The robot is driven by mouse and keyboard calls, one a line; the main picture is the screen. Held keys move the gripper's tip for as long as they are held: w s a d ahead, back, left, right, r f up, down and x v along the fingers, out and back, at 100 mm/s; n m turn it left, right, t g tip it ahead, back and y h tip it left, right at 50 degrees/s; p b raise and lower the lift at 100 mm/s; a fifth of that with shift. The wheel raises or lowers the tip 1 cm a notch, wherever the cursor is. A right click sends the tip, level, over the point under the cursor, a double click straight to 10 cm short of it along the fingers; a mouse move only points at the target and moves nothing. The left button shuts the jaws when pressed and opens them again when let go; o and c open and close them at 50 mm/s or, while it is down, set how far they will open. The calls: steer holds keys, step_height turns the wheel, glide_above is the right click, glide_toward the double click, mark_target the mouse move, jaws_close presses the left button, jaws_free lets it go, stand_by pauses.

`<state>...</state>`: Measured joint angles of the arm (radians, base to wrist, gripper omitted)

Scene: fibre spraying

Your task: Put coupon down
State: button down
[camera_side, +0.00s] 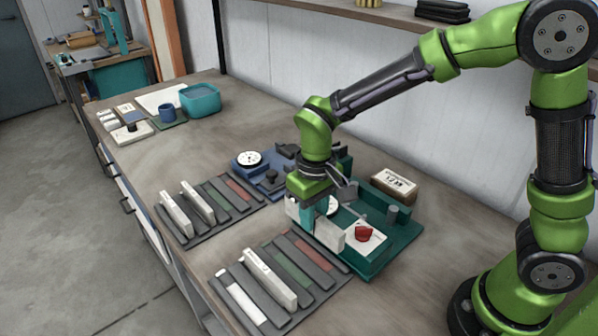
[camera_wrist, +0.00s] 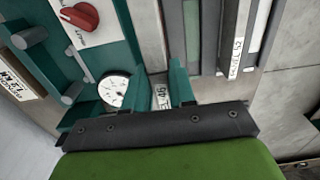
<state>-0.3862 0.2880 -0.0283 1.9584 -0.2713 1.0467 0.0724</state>
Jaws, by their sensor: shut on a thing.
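My gripper (camera_side: 318,212) is shut on a pale bar-shaped coupon (camera_side: 329,236), beside the teal test fixture (camera_side: 372,268). In the wrist view the coupon (camera_wrist: 149,35) lies between my gripper's two teal fingers (camera_wrist: 160,88), and its end label shows "45". The fixture carries a red knob (camera_side: 364,233) on a white panel and a round dial, which also shows in the wrist view (camera_wrist: 113,90). I cannot tell whether the coupon touches the fixture. The front rack (camera_side: 322,277) holds pale coupons and has grey, green and red strips. The rear rack (camera_side: 243,203) holds two upright pale coupons.
A blue fixture (camera_side: 268,178) with a dial stands behind the rear rack. A labelled box (camera_side: 393,187) stands behind the teal fixture. The bench between is clear.

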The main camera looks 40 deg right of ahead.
step_height(320, 180, down, 8)
steer(key=shift+r, duration=0.15)
stand_by(0.4)
steer(key=c, duration=1.2)
jaws_free()
steer(key=shift+f, duration=0.2)
step_height(320, 180, up, 12)
steer(key=shift+r, duration=0.25)
